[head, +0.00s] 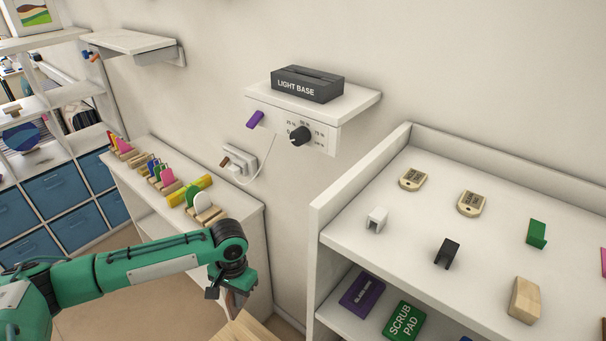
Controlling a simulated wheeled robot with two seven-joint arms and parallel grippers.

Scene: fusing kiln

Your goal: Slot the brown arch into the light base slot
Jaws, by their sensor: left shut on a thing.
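The light base (307,84) is a dark grey block with white "LIGHT BASE" lettering and a slot along its top. It sits on a small white wall shelf, and the slot looks empty. My left gripper (231,299) points down at the bottom centre, well below and left of the base. My right gripper is not in view.
A dial panel (299,133) with a purple tab is under the wall shelf (357,99). A narrow white shelf (150,155) at left holds several colourful pieces in wooden stands. A white rimmed unit (377,202) at right holds small loose parts. A wooden surface (247,328) lies below the gripper.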

